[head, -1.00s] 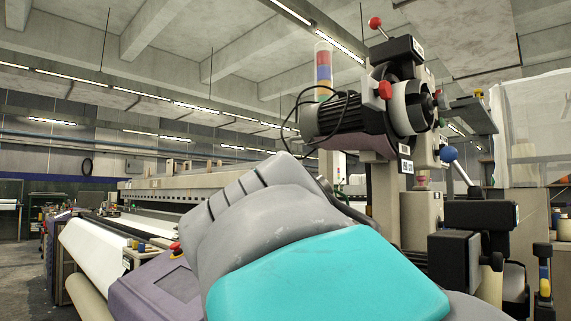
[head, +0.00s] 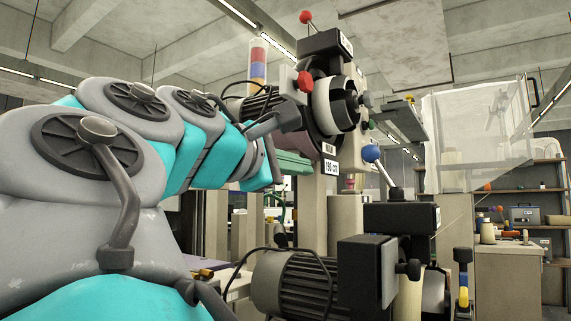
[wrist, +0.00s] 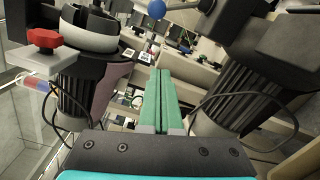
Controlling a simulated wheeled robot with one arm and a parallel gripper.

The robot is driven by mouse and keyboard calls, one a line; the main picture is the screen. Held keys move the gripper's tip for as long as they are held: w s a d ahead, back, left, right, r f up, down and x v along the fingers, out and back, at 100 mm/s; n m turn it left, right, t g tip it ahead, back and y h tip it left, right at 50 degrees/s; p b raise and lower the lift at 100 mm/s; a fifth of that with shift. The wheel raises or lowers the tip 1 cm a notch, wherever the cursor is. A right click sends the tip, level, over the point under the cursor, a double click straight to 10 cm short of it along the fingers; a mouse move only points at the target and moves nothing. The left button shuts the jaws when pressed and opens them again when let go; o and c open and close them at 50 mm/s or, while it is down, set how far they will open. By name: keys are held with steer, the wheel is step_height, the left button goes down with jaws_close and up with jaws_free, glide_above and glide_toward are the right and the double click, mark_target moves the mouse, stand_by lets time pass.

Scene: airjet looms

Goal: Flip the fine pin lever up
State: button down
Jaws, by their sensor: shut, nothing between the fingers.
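No lever is labelled as the fine pin lever, so I cannot tell which one it is. A lever with a blue ball (head: 371,153) stands tilted above the lower motor unit; its ball also shows at the top of the wrist view (wrist: 156,9). A lever with a red ball (head: 306,17) rises from the top of the upper unit. My gripper (wrist: 160,73) has green fingers pressed together, with nothing between them. In the head view my gripper (head: 308,167) is below the upper unit, left of the blue ball and apart from it.
A red knob (head: 304,81) sits on the upper motor unit (head: 322,100). The lower motor (head: 295,282) and its black box (head: 367,278) stand below my arm, with loose cables. A yellow-handled part (head: 463,290) is at lower right. Shelves (head: 545,185) stand behind.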

mark_target(376, 164)
steer(key=shift+s+r, duration=0.1)
steer(key=shift+r, duration=0.3)
steer(key=w+d+r, duration=0.1)
steer(key=w+d, duration=0.5)
steer(key=d, duration=0.3)
steer(key=shift+d+r, duration=0.2)
steer(key=shift+d, duration=0.15)
